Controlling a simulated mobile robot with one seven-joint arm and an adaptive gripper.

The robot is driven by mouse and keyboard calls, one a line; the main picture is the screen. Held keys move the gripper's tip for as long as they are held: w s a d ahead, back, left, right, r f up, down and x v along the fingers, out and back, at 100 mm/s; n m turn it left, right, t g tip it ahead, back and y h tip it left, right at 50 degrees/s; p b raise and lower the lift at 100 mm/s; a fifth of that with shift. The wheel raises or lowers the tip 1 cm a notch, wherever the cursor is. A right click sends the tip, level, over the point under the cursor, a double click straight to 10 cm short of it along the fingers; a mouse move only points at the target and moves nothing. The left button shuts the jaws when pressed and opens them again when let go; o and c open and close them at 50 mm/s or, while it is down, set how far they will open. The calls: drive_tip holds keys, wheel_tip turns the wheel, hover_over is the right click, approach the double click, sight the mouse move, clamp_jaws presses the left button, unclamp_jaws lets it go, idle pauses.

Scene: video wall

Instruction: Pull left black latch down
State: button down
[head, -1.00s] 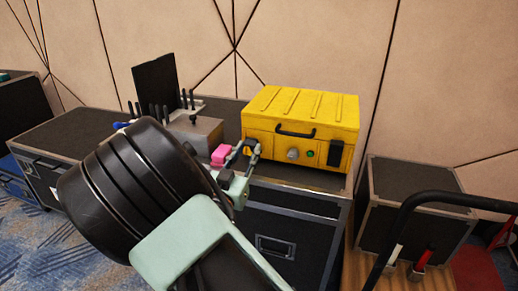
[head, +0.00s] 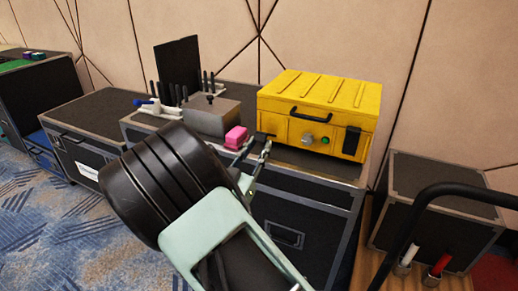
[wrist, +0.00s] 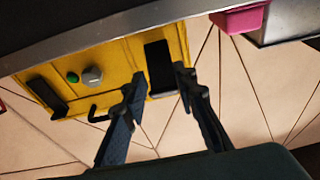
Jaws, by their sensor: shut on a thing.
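The yellow case (head: 318,100) stands shut on a black flight case, with a black handle (head: 312,115), a grey knob (head: 307,138) and a green button (head: 326,140) on its front. My gripper (head: 253,147) is at the left end of that front. In the wrist view, which is upside down, my gripper (wrist: 159,76) has one finger on each side of the left black latch (wrist: 160,62), shut on it; exact contact is hard to see. The right black latch (head: 352,140) is free and also shows in the wrist view (wrist: 47,97).
A pink block (head: 236,137) and a grey metal box (head: 211,114) stand left of the yellow case, near my gripper. A black panel (head: 178,62) stands behind them. A black cart handle (head: 445,190) curves at the right, before another flight case (head: 425,205).

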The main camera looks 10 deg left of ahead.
drive_tip(key=shift+w+d+f+t+b, duration=0.1)
drive_tip(key=shift+d+f+t+b, duration=0.2)
drive_tip(key=shift+f, duration=0.2)
drive_tip(key=shift+r, duration=0.15)
drive_tip(key=c, duration=1.5)
unclamp_jaws()
drive_tip(key=shift+w+a, duration=0.1)
drive_tip(key=shift+w, duration=0.05)
drive_tip(key=v, duration=1.2)
drive_tip(key=shift+a, duration=0.1)
